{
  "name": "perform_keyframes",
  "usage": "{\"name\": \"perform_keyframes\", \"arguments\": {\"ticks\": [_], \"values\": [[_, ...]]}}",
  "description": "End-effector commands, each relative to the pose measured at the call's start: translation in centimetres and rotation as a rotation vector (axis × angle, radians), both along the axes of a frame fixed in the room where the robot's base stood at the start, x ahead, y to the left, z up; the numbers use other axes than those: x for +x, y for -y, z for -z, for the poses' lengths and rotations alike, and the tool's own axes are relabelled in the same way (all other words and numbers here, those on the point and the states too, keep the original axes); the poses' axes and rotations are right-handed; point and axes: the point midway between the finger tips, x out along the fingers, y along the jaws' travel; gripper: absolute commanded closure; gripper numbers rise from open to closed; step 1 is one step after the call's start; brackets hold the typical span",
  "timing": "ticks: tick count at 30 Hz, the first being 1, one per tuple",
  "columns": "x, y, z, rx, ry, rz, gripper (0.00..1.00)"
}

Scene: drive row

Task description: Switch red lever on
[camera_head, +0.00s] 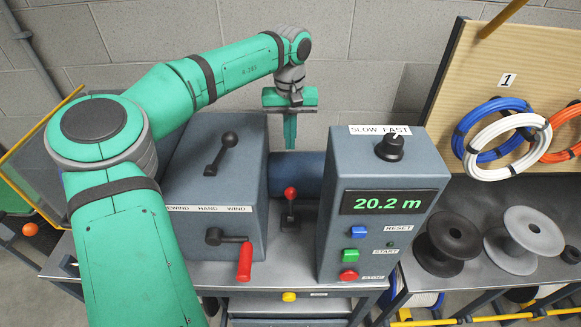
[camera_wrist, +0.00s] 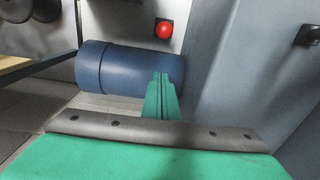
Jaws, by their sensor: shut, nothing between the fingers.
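The red lever (camera_head: 290,193) has a red ball knob on a short dark stem. It stands about upright on a dark base on the bench, between the grey gearbox and the display box, in front of a blue cylinder. The knob also shows from above in the wrist view (camera_wrist: 164,29), beyond the cylinder. My gripper (camera_head: 290,146) points down above and behind the cylinder, apart from the lever. In the wrist view its green fingers (camera_wrist: 161,76) are together with nothing between them, over the cylinder.
The grey gearbox (camera_head: 215,170) carries a black lever and a red-handled crank (camera_head: 244,262). The display box (camera_head: 345,250) reads 20.2 m and has blue, green and red buttons. The blue cylinder (camera_wrist: 125,70) lies between both boxes. Spools (camera_head: 447,245) and cable coils are at right.

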Motion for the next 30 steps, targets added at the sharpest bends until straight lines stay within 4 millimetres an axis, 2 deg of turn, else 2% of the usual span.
{"name": "perform_keyframes", "arguments": {"ticks": [10,14,30], "values": [[0.0,0.1,0.1,0.000,0.000,0.001,1.00],[0.0,0.1,1.1,0.001,-0.001,0.002,1.00],[-0.1,0.0,10.2,0.003,0.001,0.002,1.00]]}}
